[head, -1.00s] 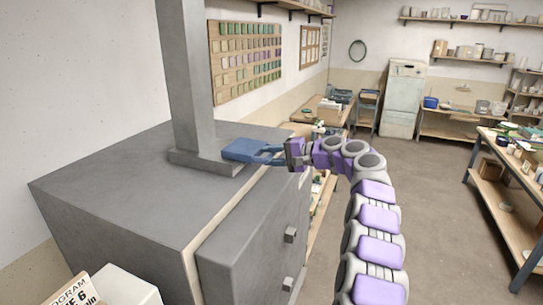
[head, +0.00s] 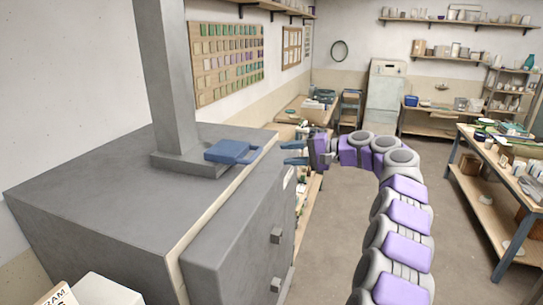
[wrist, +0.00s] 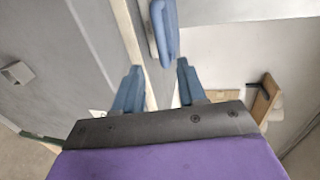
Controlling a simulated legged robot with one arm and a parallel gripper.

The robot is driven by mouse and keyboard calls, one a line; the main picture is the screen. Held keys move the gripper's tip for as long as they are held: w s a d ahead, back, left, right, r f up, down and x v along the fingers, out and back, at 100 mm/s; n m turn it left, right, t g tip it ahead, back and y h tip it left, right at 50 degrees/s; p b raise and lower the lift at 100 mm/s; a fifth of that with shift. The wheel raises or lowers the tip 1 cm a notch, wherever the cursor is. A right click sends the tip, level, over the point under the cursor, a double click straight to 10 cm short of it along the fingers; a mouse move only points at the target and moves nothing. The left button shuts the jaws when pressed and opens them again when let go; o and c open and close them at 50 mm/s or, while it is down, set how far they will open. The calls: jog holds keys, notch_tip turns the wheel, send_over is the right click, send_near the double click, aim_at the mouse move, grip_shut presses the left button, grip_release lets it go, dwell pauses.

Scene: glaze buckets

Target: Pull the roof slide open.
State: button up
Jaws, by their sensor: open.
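The blue roof slide (head: 228,151) lies on the flat grey kiln top (head: 95,190), against the foot of the square flue (head: 165,90). Its near end sticks out toward the kiln's front edge. My gripper (head: 290,153) is open and empty, off to the right of the slide, with a clear gap between its fingertips and the slide. In the wrist view, the slide's rounded blue end (wrist: 164,35) shows beyond the two spread fingertips (wrist: 157,72), roughly in line with the space between them. I cannot tell how far the slide is drawn out.
A white box (head: 105,290) stands at the bottom left. A workbench with goods (head: 500,150) is at the right, and the floor (head: 340,235) beside my arm is clear.

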jog(key=v, duration=0.5)
jog(key=shift+s+d, duration=0.1)
jog(key=shift+d, duration=0.2)
jog(key=s+a+f+g+h+b, duration=0.2)
jog(key=s+a+f+g+b, duration=0.1)
jog(key=s+a, duration=0.7)
jog(key=s+a+f+n+g+h+b, duration=0.15)
jog(key=s+f, duration=0.25)
jog(key=s, duration=0.4)
jog(key=s+a+f+n+g+h+b, duration=0.1)
jog(key=s+f+h+b, duration=0.1)
jog(key=s+f, duration=0.45)
jog(key=s+d+f+h+b, duration=0.1)
jog(key=s+d+f+h, duration=0.2)
jog(key=s+f, duration=0.3)
jog(key=s+d+f+n+g+h+b, duration=0.1)
jog(key=s+d+f, duration=0.5)
jog(key=s, duration=0.8)
jog(key=s+d+f+h+b, duration=0.2)
jog(key=s+d+f+h, duration=0.3)
jog(key=s, duration=0.5)
jog(key=shift+s+d+f+g+b, duration=0.15)
jog(key=shift+s+f+g+b, duration=0.25)
jog(key=shift+f, duration=0.25)
jog(key=shift+w+n, duration=0.1)
jog(key=shift+n, duration=0.25)
